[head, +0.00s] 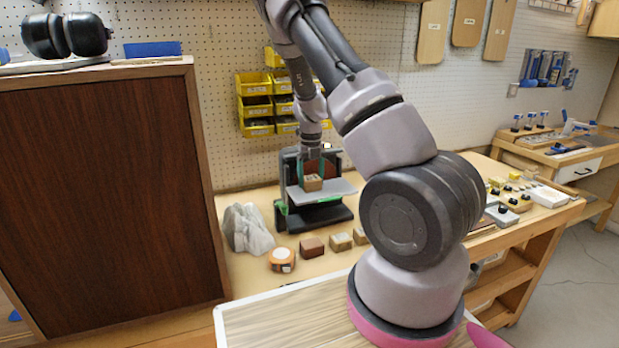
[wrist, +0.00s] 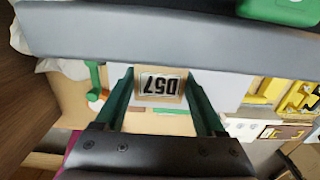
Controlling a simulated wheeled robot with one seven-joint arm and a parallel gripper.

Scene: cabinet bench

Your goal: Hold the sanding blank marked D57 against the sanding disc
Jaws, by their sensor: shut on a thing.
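The sanding blank marked D57 (wrist: 162,86) is a small light wooden block with a white label on top, upside down in the wrist view. My gripper (head: 312,172) is shut on it, with one green finger at each side. In the head view the blank (head: 313,184) is at the grey work table (head: 338,189) of the sander (head: 291,222), in front of the brown sanding disc (head: 331,172). The gripper and blank partly hide the disc. I cannot tell whether the blank touches the disc.
Several other blocks, a brown one (head: 312,247) and a light one (head: 340,242) among them, lie before the sander. An orange roll (head: 281,260) and a crumpled grey bag (head: 247,228) are at left. A tall brown cabinet panel (head: 104,190) bounds the left side.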

